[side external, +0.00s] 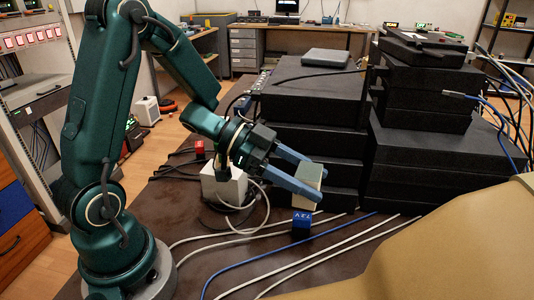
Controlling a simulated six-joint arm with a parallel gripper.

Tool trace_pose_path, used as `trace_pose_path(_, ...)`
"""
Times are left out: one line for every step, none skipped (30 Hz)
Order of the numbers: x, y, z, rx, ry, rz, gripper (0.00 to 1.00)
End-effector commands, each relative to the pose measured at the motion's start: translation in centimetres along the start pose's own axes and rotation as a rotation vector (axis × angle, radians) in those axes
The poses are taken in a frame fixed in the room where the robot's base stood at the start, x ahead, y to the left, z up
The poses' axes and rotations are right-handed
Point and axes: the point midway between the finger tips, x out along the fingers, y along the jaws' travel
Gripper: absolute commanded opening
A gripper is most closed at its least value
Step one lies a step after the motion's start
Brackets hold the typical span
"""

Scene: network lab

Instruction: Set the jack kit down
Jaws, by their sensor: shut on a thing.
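The jack kit appears to be the small pale cream and grey-green box (309,174). My gripper (311,180) has its two blue-grey fingers shut on this box, one on each side. The box is held tilted above the brown table (185,215), in front of the stacked black units.
Stacks of black equipment (312,95) fill the back and right. Grey cables and a blue cable (270,257) cross the front table. A large tan shape (450,250) blocks the lower right.

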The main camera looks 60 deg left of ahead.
Motion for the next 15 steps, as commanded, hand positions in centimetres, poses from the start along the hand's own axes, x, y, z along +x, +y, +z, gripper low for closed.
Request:
trace_pose_path(-0.3, -0.3, -0.6, 0.007, 0.003, -0.004, 0.04)
trace_pose_path(-0.6, -0.3, -0.9, 0.008, 0.002, -0.004, 0.04)
trace_pose_path(-0.9, -0.5, -1.6, 0.011, 0.003, -0.003, 0.04)
trace_pose_path(-1.2, -0.5, -2.1, 0.016, 0.003, -0.002, 0.04)
trace_pose_path(-1.5, -0.6, -2.7, 0.017, 0.003, -0.003, 0.04)
trace_pose_path(-2.1, -0.7, -3.5, 0.016, 0.002, -0.01, 0.04)
trace_pose_path(-2.6, -0.8, -4.1, 0.013, 0.002, -0.02, 0.04)
trace_pose_path(-3.1, -0.8, -4.7, 0.006, 0.002, -0.033, 0.04)
trace_pose_path(-3.8, -0.9, -5.3, -0.003, 0.002, -0.056, 0.04)
trace_pose_path(-4.4, -1.0, -5.8, -0.012, 0.002, -0.077, 0.04)
trace_pose_path(-4.9, -1.1, -6.2, -0.022, 0.003, -0.099, 0.04)
trace_pose_path(-5.6, -1.3, -6.8, -0.034, 0.003, -0.131, 0.04)
trace_pose_path(-6.1, -1.4, -7.1, -0.046, 0.002, -0.157, 0.04)
trace_pose_path(-6.7, -1.5, -7.5, -0.058, 0.003, -0.183, 0.04)
trace_pose_path(-7.3, -1.6, -8.0, -0.073, 0.003, -0.221, 0.04)
